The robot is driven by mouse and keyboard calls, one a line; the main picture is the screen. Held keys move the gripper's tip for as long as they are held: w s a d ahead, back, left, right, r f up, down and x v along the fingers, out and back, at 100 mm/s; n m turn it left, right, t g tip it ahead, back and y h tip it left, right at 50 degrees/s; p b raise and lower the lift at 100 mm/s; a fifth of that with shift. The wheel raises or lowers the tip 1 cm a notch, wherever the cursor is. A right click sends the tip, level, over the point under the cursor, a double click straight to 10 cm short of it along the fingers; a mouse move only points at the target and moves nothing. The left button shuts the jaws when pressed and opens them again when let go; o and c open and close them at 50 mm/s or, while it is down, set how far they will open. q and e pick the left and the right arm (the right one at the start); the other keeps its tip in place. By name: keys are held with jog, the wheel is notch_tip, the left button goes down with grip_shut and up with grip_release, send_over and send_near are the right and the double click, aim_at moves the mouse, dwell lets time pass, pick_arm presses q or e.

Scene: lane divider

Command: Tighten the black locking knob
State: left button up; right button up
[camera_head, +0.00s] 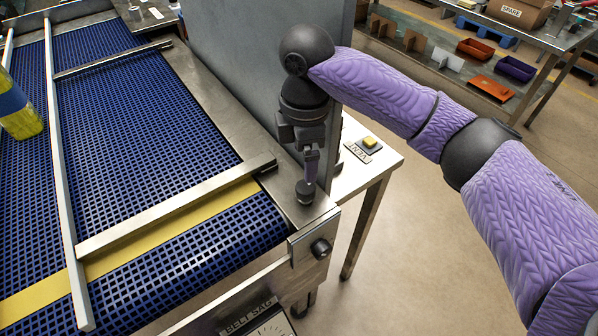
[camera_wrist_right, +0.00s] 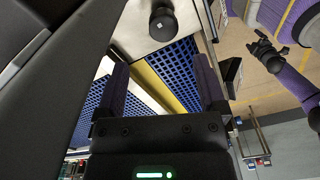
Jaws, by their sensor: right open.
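A black knob (camera_head: 305,191) stands upright on the steel side rail (camera_head: 225,130) of the conveyor. A second black knob (camera_head: 321,248) sticks out of the rail's end plate. My right gripper (camera_head: 311,166) points down just above the upright knob. In the right wrist view its two fingers (camera_wrist_right: 160,75) are spread with nothing between them, and a black knob (camera_wrist_right: 162,23) lies beyond their tips. I see no contact. A small black end on a purple arm (camera_wrist_right: 266,52), likely my left gripper, shows there; its jaws are unclear.
Grey divider bars (camera_head: 62,160) lie over the blue belt (camera_head: 130,125), with a yellow strip (camera_head: 160,220) near its end. A tall grey panel (camera_head: 250,60) stands behind the right gripper. A yellow-and-blue object (camera_head: 17,107) is at left. A VENT button (camera_head: 369,142) sits on a side table.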

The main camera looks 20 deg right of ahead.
aim_at(305, 187)
jog(key=f+b, duration=0.1)
jog(key=f, duration=0.3)
jog(key=f+b, duration=0.1)
jog(key=f, duration=0.3)
jog(key=shift+s, duration=0.2)
jog(key=shift+f, duration=0.3)
pick_arm(q)
jog(key=shift+s+a+f, duration=0.15)
jog(key=shift+s+f, duration=0.2)
jog(key=shift+f, duration=0.3)
jog(key=shift+s+a+f, duration=0.15)
jog(key=shift+s+f, duration=0.15)
jog(key=shift+f, duration=0.3)
